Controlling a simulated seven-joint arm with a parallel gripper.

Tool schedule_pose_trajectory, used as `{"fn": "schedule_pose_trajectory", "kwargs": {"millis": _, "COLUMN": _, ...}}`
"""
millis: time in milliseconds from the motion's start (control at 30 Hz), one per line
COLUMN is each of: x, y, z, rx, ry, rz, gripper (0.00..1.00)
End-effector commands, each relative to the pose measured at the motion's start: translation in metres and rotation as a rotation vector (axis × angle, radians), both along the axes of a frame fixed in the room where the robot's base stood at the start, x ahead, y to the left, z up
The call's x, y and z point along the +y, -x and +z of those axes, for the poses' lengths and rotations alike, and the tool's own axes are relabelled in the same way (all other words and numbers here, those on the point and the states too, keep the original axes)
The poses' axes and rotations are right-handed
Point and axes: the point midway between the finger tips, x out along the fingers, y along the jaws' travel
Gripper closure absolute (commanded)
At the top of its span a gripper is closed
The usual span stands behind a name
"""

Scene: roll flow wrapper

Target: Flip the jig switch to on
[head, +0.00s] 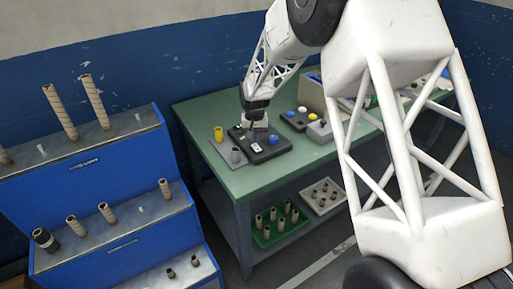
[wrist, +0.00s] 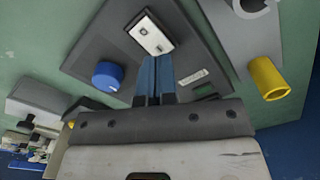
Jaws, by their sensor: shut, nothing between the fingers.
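The jig switch (wrist: 150,34) is a white plate with dark details on a dark grey box (wrist: 107,33) in the wrist view. A blue knob (wrist: 107,75) and a small label plate (wrist: 193,78) sit on the same box. My gripper (wrist: 156,60) is shut and empty, its blue fingertips right at the lower edge of the white plate; I cannot tell whether they touch it. In the head view my gripper (head: 256,122) hangs over the dark box (head: 270,150) on the green table (head: 240,183). The switch's on or off position is too small to tell.
A yellow cylinder (wrist: 268,78) stands beside the box on a grey plate. More control boxes (head: 297,120) stand to the right on the table. A blue stepped rack (head: 110,215) with cardboard cores is at left. Trays with cores lie on the lower shelf.

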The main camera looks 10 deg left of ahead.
Motion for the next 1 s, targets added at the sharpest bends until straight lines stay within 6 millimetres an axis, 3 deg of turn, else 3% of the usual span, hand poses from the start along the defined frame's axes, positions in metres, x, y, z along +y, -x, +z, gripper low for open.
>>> {"fn": "schedule_pose_trajectory", "kwargs": {"millis": 1000, "x": 0.000, "y": 0.000, "z": -0.011, "rx": 0.000, "ry": 0.000, "rz": 0.000, "gripper": 1.00}}
